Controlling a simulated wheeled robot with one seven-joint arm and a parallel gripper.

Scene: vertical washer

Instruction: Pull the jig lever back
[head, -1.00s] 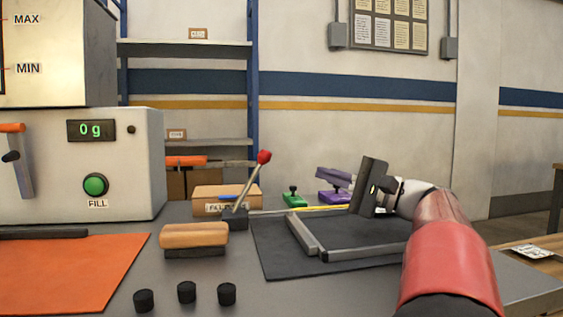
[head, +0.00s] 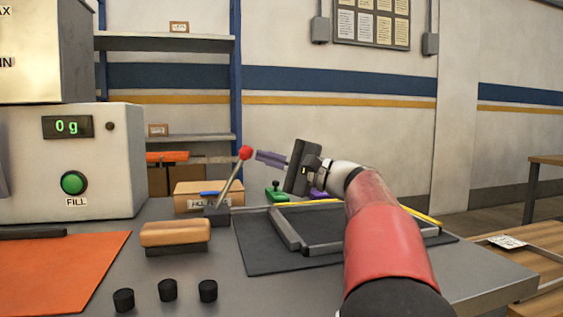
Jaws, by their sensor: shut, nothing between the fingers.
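The jig lever (head: 234,176) is a thin metal rod with a red ball knob (head: 245,152). It rises from a small dark base (head: 216,214) and leans up to the right. My gripper (head: 270,160), purple-fingered, is at the end of my red arm, just right of the knob, pointing left. Its fingers are shut and look empty. The fingertips appear close to the knob in the head view, but I cannot tell how far apart they are in depth. The jig frame (head: 287,229) lies on a dark mat, partly hidden behind my arm.
A wooden-topped block (head: 175,234) and several black knobs (head: 168,290) are in front. An orange mat (head: 60,270) and the filling machine (head: 70,165) stand left. A labelled box (head: 209,195) is behind the lever. A green clamp (head: 277,193) is behind the frame.

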